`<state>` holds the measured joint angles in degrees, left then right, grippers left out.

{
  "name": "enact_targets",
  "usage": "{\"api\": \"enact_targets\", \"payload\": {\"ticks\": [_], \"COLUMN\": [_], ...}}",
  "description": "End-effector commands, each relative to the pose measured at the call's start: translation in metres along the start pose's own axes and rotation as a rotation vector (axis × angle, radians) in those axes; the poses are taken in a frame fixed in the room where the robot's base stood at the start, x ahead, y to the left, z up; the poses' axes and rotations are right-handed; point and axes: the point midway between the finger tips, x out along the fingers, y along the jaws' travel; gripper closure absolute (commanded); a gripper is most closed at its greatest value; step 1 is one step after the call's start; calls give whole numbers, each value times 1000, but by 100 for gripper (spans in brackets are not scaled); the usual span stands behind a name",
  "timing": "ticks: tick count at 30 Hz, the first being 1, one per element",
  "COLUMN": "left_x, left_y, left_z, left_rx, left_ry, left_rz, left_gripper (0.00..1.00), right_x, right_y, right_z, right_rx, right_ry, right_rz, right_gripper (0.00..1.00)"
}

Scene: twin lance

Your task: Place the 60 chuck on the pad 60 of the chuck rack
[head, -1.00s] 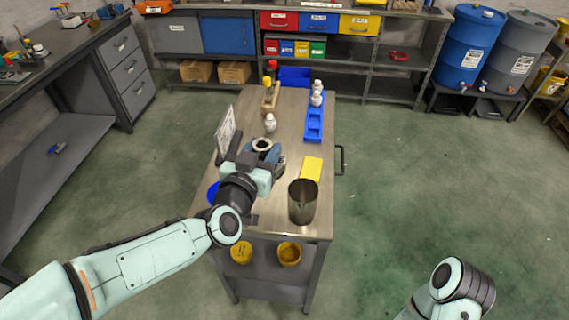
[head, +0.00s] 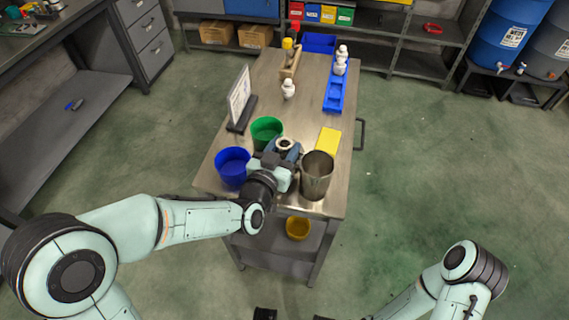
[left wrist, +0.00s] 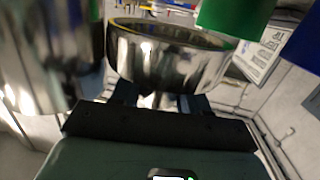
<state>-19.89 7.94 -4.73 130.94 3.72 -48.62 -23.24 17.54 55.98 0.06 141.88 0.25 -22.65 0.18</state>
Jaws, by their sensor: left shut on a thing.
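My left gripper (head: 285,157) is shut on a shiny metal piece with a round pale rim and dark centre (head: 284,143), which I take for the 60 chuck. It is held above the near part of the bench, between the green bin and the steel can. In the left wrist view the held piece (left wrist: 165,62) looks like a polished bowl, wide end up, between the fingers. No printed size is readable on it. I cannot make out a pad marked 60; the blue tray (head: 334,95) with white bottle-like pieces may or may not be the chuck rack. My right gripper is not clearly visible.
A blue bin (head: 232,166) and green bin (head: 267,131) stand left of the gripper. A steel can (head: 317,176) stands close on its right. The bench middle is clear.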

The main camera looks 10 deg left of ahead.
Motion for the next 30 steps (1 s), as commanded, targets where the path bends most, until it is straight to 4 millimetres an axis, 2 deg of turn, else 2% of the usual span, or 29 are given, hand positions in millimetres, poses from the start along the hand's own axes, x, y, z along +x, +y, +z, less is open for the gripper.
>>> {"api": "enact_targets", "payload": {"ticks": [7, 12, 15, 28, 29, 30], "left_x": [3, 6, 7, 7, 7, 7], "left_y": [0, 0, 0, 0, 0, 0], "left_z": [18, 44, 52, 57, 58, 58], "left_rx": [1, 1, 0, -1, 0, 0], "left_ry": [6, 3, 5, 8, 1, 1], "left_rz": [-1, 0, -1, -1, -1, -1], "left_gripper": [100, 100, 100, 100, 46, 33], "right_x": [3, 6, 7, 10, 9, 9], "right_y": [0, 1, 1, 1, 1, 1], "right_z": [-2, -4, -5, -7, -7, -7], "right_rx": [-1, -2, -2, -2, -2, -2], "right_ry": [6, 12, 15, 20, 21, 21], "right_rz": [-1, -3, -3, -4, -4, -4], "right_gripper": [100, 100, 100, 100, 100, 100]}}
